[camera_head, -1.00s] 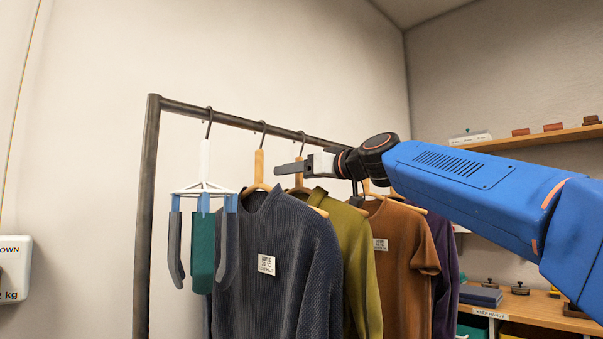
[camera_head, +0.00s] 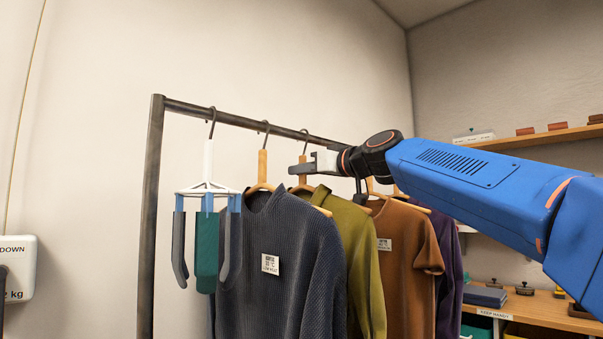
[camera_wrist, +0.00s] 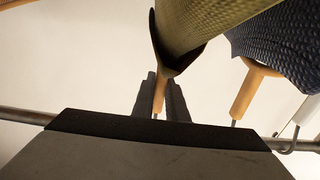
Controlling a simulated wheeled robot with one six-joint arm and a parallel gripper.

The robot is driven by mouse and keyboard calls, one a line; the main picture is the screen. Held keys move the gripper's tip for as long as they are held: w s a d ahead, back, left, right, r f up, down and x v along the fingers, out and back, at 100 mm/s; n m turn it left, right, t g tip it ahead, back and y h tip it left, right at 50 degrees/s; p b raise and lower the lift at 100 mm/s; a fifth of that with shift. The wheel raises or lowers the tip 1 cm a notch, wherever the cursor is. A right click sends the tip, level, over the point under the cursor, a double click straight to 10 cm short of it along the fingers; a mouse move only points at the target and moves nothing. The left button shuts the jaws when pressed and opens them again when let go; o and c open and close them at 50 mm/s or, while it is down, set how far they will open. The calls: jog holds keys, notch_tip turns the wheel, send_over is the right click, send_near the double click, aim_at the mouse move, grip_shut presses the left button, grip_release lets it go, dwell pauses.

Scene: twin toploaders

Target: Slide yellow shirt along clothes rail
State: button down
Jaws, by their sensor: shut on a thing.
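The yellow shirt (camera_head: 352,233), an olive-yellow one, hangs on a wooden hanger between the navy shirt and the brown shirt. The hook of its hanger is over the dark clothes rail (camera_head: 240,120). My gripper (camera_head: 302,169) is shut on the wooden neck of the yellow shirt's hanger (camera_head: 302,160), just below the hook. In the wrist view, the two dark fingers of my gripper (camera_wrist: 161,96) stand on either side of the hanger neck (camera_wrist: 158,92). The yellow shirt (camera_wrist: 205,25) shows beyond them. My gripper partly hides the hanger in the head view.
The navy shirt (camera_head: 272,275) hangs close on the left, and a white hanger with blue and green pieces (camera_head: 207,235) hangs further left. The brown shirt (camera_head: 402,250) and a purple one (camera_head: 447,255) hang to the right. A wooden counter (camera_head: 535,308) stands at the right.

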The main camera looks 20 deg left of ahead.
jog(key=shift+w, duration=0.1)
jog(key=w+d, duration=0.4)
jog(key=w, duration=0.7)
jog(key=shift+w+d, duration=0.15)
jog(key=shift+d, duration=0.2)
dwell(0.6)
jog(key=shift+f, duration=0.15)
dwell(1.3)
jog(key=c, duration=1.7)
grip_release()
jog(key=shift+d, duration=0.15)
jog(key=v, duration=1.7)
jog(key=shift+f, duration=0.1)
jog(key=shift+d, duration=0.1)
jog(key=shift+v, duration=5)
